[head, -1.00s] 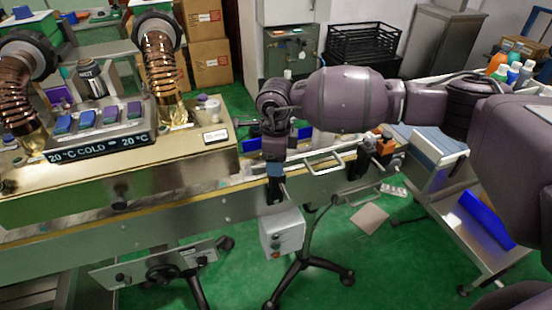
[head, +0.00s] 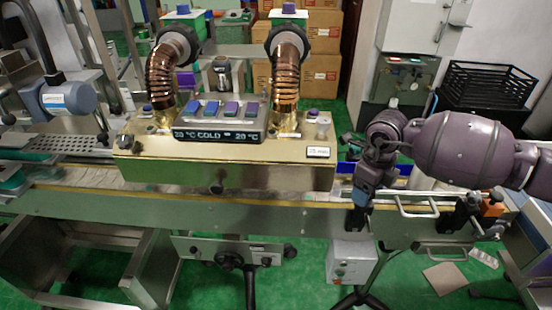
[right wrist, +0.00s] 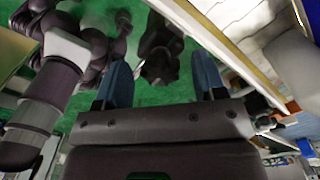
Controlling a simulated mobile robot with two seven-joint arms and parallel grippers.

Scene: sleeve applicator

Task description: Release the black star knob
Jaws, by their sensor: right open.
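A black star knob (right wrist: 160,58) shows in the right wrist view, dark and lobed, between and just beyond my blue-tipped fingers. My right gripper (right wrist: 160,80) is open, with a finger on each side of the knob and visible room between. In the head view my right gripper (head: 361,200) points down at the front side of the conveyor rail. A black part (head: 357,219) sits just below its blue fingers, and I cannot tell there whether it is the knob. My left gripper is not in view.
The brass heat tunnel (head: 225,170) with copper hoses stands left of my right gripper. A rail handle (head: 418,207) and an orange-black clamp (head: 493,208) are to its right. A grey control box (head: 352,263) hangs below.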

